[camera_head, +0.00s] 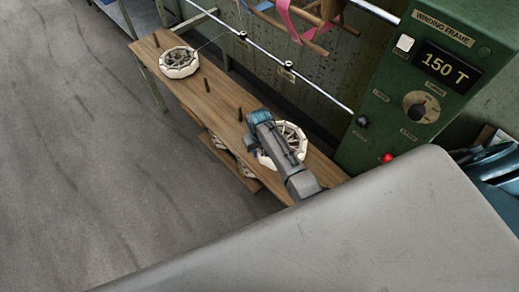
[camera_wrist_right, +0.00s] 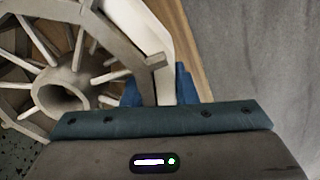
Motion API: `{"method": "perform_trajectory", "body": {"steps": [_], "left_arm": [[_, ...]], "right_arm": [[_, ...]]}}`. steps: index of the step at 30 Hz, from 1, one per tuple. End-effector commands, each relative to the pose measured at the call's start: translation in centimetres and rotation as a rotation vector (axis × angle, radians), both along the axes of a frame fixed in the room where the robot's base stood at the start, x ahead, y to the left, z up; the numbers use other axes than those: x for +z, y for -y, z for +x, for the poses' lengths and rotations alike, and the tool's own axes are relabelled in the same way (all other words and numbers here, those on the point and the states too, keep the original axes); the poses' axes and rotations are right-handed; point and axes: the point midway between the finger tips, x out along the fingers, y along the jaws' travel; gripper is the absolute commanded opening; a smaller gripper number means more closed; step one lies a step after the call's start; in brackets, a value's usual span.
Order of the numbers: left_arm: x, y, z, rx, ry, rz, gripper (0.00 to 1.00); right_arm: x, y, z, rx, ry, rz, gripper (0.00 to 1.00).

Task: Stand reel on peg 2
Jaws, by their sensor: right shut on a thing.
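My right gripper (camera_head: 259,117) is over the near part of the wooden bench, its fingers mostly hidden in the head view. In the right wrist view its blue fingers (camera_wrist_right: 160,88) are shut on the pale rim of a spoked reel (camera_wrist_right: 140,32). That reel (camera_head: 300,147) shows partly behind my arm in the head view; whether it touches the bench cannot be told. Dark upright pegs stand bare on the bench, one mid-bench (camera_head: 206,84) and one (camera_head: 240,114) just left of my gripper. My left gripper is not in view.
Another white reel (camera_head: 180,62) sits toward the bench's far end (camera_head: 185,92), near a far peg (camera_head: 156,40). More reels (camera_head: 247,169) show on a lower shelf. A metal rail (camera_head: 325,93) runs behind the bench. The green winding frame (camera_head: 420,80) stands at right. Floor at left is clear.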

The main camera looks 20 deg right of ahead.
Motion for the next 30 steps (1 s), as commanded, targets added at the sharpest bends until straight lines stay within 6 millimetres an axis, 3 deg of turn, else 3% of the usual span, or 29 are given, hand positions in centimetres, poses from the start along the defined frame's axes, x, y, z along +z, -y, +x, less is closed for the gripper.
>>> {"method": "perform_trajectory", "body": {"steps": [21, 30], "left_arm": [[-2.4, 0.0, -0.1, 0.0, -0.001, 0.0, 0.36], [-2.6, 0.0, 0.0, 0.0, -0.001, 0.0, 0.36]], "right_arm": [[-3.7, 0.0, 0.1, 0.0, 0.001, -0.001, 0.0], [-4.1, 0.0, 0.1, 0.0, 0.002, -0.001, 0.0]]}}
